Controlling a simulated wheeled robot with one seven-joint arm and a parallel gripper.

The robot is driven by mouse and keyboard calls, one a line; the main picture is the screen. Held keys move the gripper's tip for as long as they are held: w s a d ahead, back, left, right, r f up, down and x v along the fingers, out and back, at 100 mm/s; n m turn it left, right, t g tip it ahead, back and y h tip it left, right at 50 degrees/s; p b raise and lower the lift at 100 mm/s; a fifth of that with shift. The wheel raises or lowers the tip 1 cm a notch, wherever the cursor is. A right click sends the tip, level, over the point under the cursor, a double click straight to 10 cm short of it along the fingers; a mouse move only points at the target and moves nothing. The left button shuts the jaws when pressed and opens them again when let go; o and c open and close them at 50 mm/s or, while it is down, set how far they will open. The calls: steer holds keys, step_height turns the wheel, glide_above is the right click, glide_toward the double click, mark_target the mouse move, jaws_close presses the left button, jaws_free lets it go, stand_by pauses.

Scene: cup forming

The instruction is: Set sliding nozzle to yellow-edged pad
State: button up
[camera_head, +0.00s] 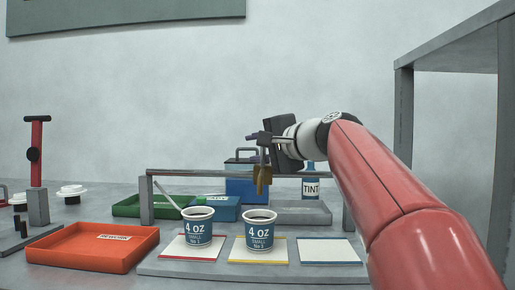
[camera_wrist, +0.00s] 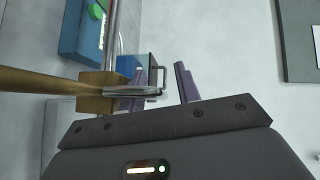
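The sliding nozzle (camera_head: 262,178) is a brass-coloured piece at the grey rail, above and slightly right of the middle of the cup (camera_head: 260,234) on the yellow-edged pad (camera_head: 279,257). In the wrist view a brass block (camera_wrist: 95,92) with a long brass spout and a metal lever (camera_wrist: 120,89) shows at left. My gripper (camera_head: 258,138) is above the nozzle in the head view. Its purple fingers (camera_wrist: 162,88) stand apart in the wrist view. The lever reaches the left finger; I cannot tell whether they touch. Nothing is clamped between the fingers.
Another 4 oz cup (camera_head: 198,229) stands on the red-edged pad (camera_head: 171,253). The blue-edged pad (camera_head: 328,250) is empty. The rail frame (camera_head: 190,172) spans the pads. An orange tray (camera_head: 85,252) lies left; a green tray (camera_head: 133,206), blue containers and a TINT bottle (camera_head: 311,188) stand behind.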

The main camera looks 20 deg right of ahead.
steer(key=v, duration=0.7)
steer(key=shift+s+d, duration=0.2)
steer(key=shift+s, duration=0.15)
